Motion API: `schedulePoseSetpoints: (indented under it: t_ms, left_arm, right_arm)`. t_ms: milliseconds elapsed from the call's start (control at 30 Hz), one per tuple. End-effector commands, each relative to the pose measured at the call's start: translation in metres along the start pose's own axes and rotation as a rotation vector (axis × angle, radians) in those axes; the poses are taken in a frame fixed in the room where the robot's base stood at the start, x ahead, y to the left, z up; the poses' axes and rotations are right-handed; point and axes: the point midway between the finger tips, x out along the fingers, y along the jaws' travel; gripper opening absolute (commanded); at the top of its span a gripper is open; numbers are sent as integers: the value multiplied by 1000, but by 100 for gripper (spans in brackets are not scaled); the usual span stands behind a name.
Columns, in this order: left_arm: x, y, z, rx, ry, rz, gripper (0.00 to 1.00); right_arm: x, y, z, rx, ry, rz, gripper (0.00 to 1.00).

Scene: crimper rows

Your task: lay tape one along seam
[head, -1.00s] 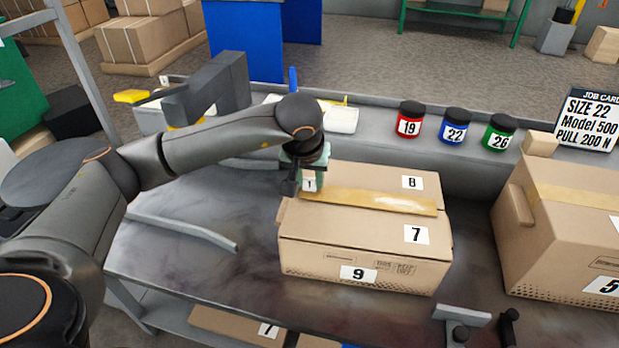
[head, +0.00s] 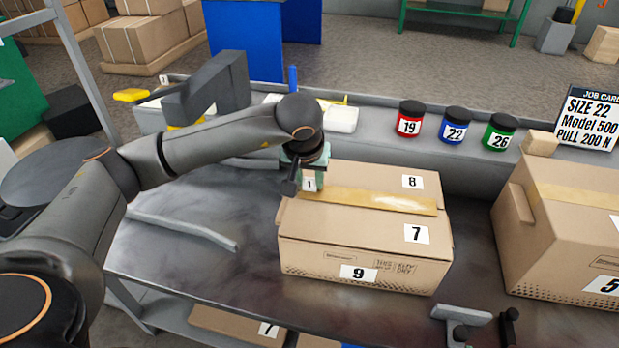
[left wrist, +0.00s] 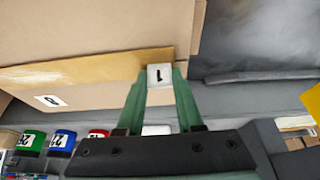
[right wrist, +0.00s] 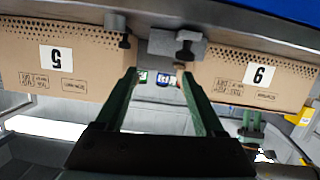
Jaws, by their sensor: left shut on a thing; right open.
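A small white block marked 1 (head: 309,184) sits at the left end of a tan tape strip (head: 370,201). The strip lies across the top of the closed carton (head: 330,232), between the flaps marked 8 and 7, apparently along the seam. My left gripper (left wrist: 160,82) is shut on the block marked 1, which shows between its green fingertips in the left wrist view. Whether the block touches the carton is hard to tell. My right gripper (right wrist: 160,82) is open and empty, facing the bench front; it is not visible in the head view.
A second carton marked 5 (head: 575,235) stands at the right. Red, blue and green jars (head: 455,125) and a job card (head: 588,118) stand at the back. A grey bracket (head: 460,313) sits at the front edge. Bench left of the carton is mostly clear.

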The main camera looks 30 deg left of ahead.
Motion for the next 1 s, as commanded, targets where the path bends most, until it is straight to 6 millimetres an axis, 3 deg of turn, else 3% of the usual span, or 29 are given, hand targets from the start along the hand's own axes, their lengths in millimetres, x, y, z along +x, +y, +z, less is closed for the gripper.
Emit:
schedulePoseSetpoints:
  t_ms: [67, 100, 400, 667, 800, 1000]
  left_arm:
    - [0, 0, 0, 1, -1, -1, 0]
    - [0, 0, 0, 1, -1, -1, 38]
    - [0, 0, 0, 1, -1, 0, 71]
    - [-1, 0, 0, 0, 0, 0, 71]
    - [-13, 1, -1, 1, 2, 2, 71]
    - [-52, 0, -2, 2, 4, 2, 71]
  right_arm:
    - [0, 0, 2, 1, -4, 0, 71]
    - [0, 0, 2, 1, -5, 0, 71]
    - [0, -1, 3, 2, -7, -1, 71]
    - [0, -1, 2, 2, -6, -1, 71]
    - [-1, -1, 2, 9, -21, -3, 71]
    - [-10, -12, 52, 65, -210, -17, 71]
